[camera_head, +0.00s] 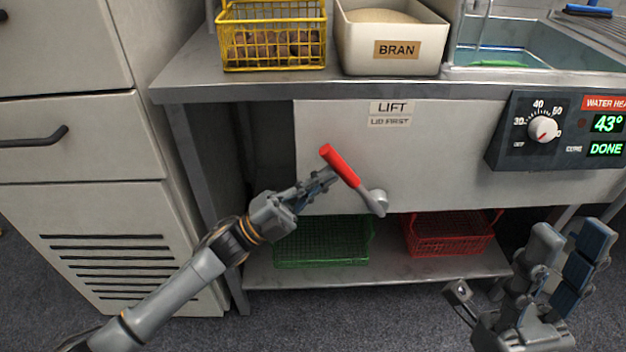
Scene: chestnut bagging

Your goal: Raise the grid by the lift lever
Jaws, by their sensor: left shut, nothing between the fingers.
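The lift lever (346,172) has a red handle and a grey arm that runs down right to a round hub (376,203) on the front panel. It tilts up to the left. My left gripper (327,178) is shut with nothing between its fingers. Its tips are beside the lower left side of the red handle; I cannot tell whether they touch it. My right gripper (573,247) is open and empty at the lower right, apart from the lever. The grid itself cannot be made out; part of the sink basin (520,45) shows at the upper right.
Labels reading LIFT (392,107) and LID FIRST sit above the lever. A yellow basket (273,65) of chestnuts and a bran box (393,65) stand on the counter. Green (322,245) and red (448,236) baskets are on the shelf. A heater control box (560,135) is at right.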

